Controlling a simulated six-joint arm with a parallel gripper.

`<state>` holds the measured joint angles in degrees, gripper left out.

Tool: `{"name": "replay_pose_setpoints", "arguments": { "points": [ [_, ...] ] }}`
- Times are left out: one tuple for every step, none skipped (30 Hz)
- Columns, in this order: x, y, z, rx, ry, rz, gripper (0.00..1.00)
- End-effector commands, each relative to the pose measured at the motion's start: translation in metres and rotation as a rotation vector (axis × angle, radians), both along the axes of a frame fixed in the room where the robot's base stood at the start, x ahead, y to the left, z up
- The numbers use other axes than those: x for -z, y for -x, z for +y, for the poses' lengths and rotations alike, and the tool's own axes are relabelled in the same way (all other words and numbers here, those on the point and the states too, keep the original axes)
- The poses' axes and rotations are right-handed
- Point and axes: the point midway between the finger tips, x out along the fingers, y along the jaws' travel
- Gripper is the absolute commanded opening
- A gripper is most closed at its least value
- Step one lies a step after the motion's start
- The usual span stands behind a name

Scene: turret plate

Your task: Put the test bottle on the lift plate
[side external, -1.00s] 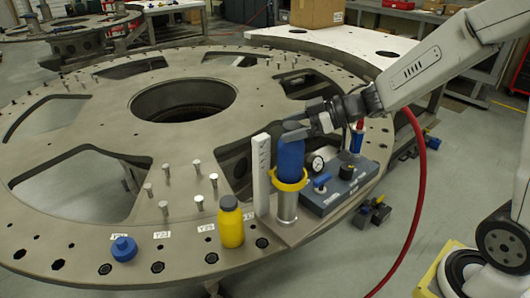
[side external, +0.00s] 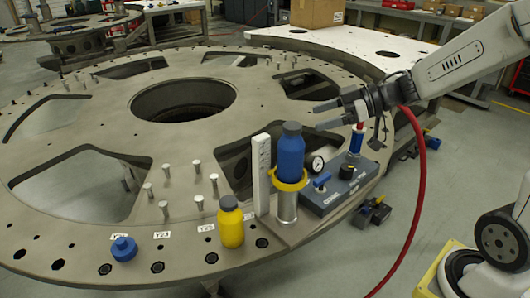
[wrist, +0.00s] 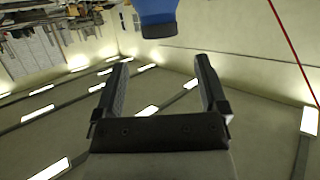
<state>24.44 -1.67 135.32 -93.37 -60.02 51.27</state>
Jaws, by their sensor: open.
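The blue test bottle (side external: 291,155) with a dark cap stands upright on the lift, its base within the yellow ring (side external: 303,182) on top of a silver cylinder (side external: 286,208). The plate surface under the bottle is hidden. My gripper (side external: 322,116) is open and empty, up and to the right of the bottle's cap, with a gap between them. In the wrist view, the open jaws (wrist: 160,65) hold nothing, and part of the blue bottle (wrist: 157,12) shows beyond them at the top edge.
A white upright scale (side external: 261,175) stands just left of the lift. A grey control box (side external: 340,190) with a gauge (side external: 316,164) stands to its right. A yellow bottle (side external: 230,224) and a blue knob-like piece (side external: 124,249) sit on the turret plate (side external: 75,232).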

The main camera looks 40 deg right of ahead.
Motion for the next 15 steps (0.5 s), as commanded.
{"name": "replay_pose_setpoints", "arguments": {
  "points": [
    [-0.003,0.004,-0.006,0.004,0.002,-0.002,0.92],
    [-0.004,0.007,-0.008,0.005,0.001,-0.002,0.92],
    [-0.006,0.01,-0.011,0.004,0.001,-0.001,0.92],
    [-0.007,0.013,-0.014,0.005,0.001,-0.001,0.92],
    [-0.009,0.015,-0.016,0.004,0.0,0.0,0.92],
    [-0.01,0.018,-0.018,0.003,0.002,0.0,0.92],
    [-0.012,0.02,-0.02,0.004,0.001,-0.001,0.92],
    [-0.013,0.022,-0.022,0.004,0.001,-0.001,0.92],
    [-0.014,0.024,-0.025,0.003,0.001,-0.001,0.92],
    [-0.015,0.025,-0.026,0.002,0.001,-0.001,0.92],
    [-0.015,0.027,-0.027,0.002,0.0,0.0,0.92],
    [-0.016,0.028,-0.029,0.002,0.0,0.0,0.92],
    [-0.017,0.029,-0.03,0.002,0.0,0.0,0.92],
    [-0.018,0.03,-0.031,0.002,0.0,0.0,0.92],
    [-0.018,0.031,-0.031,0.001,0.0,0.0,0.92]
  ]
}}
